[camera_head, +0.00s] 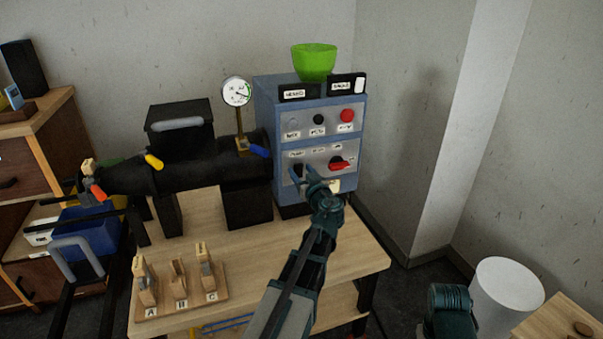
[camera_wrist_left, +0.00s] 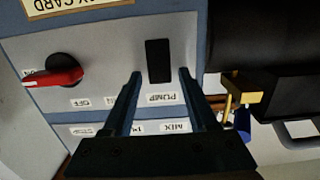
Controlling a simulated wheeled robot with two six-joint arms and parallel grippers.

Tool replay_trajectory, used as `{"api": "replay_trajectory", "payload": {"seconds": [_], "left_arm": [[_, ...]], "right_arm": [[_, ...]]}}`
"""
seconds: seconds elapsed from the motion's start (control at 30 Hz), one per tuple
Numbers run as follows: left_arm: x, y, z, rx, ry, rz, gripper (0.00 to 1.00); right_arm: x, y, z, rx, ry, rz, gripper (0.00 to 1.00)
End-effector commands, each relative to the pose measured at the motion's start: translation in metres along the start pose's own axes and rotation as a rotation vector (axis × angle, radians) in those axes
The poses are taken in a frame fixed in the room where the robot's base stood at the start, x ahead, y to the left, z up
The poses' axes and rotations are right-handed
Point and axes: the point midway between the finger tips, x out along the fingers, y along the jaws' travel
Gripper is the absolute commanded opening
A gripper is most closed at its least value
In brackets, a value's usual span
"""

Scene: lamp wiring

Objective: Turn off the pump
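The blue control box (camera_head: 263,105) stands at the back right of the wooden bench. Its lower grey panel carries a black switch (camera_wrist_left: 158,60), with a label reading PUMP beside it, upside down in the left wrist view. My left gripper (camera_head: 308,175) is at this panel, and it also shows in the left wrist view (camera_wrist_left: 159,76). It is open, with nothing between its fingers. The fingertips straddle the switch's near end in the picture; I cannot tell whether they touch the panel. In the head view the gripper partly covers the switch.
A red knob (camera_head: 340,163) is beside the switch. Round buttons, including a red one (camera_head: 347,115), sit above. A green bowl (camera_head: 314,62) stands on the box. A black machine with a pressure gauge (camera_head: 237,92) is to the left. A white bin (camera_head: 507,286) stands right.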

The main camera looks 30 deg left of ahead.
Motion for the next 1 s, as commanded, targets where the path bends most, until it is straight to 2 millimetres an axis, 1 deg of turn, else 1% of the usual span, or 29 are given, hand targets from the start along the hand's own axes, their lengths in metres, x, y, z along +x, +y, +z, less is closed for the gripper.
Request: {"api": "replay_trajectory", "payload": {"seconds": [0.3, 0.37, 0.43, 0.57, 0.8, 0.9, 1.0], "left_arm": [[-0.001, 0.000, 0.000, 0.000, 0.000, 0.001, 0.68], [-0.004, 0.000, 0.000, 0.000, 0.000, 0.001, 0.68], [-0.011, 0.000, 0.000, 0.001, 0.000, 0.002, 0.68], [-0.035, -0.002, 0.000, 0.001, 0.000, 0.003, 0.68], [-0.088, -0.002, 0.000, 0.000, 0.000, 0.004, 0.68], [-0.106, -0.001, 0.000, 0.000, -0.001, 0.004, 0.68], [-0.120, -0.001, 0.000, 0.000, 0.000, 0.003, 0.68]], "right_arm": [[0.000, 0.000, 0.000, 0.000, 0.000, 0.000, 0.00], [0.000, 0.000, 0.000, 0.000, 0.000, 0.000, 0.00], [-0.001, 0.000, 0.000, 0.000, 0.000, 0.000, 0.00], [-0.003, 0.000, 0.000, 0.000, 0.000, 0.000, 0.00], [-0.006, 0.001, 0.000, 0.000, 0.000, 0.000, 0.00], [-0.007, 0.001, 0.000, 0.000, 0.000, 0.000, 0.00], [-0.008, 0.001, 0.001, 0.000, 0.000, 0.000, 0.00]]}}
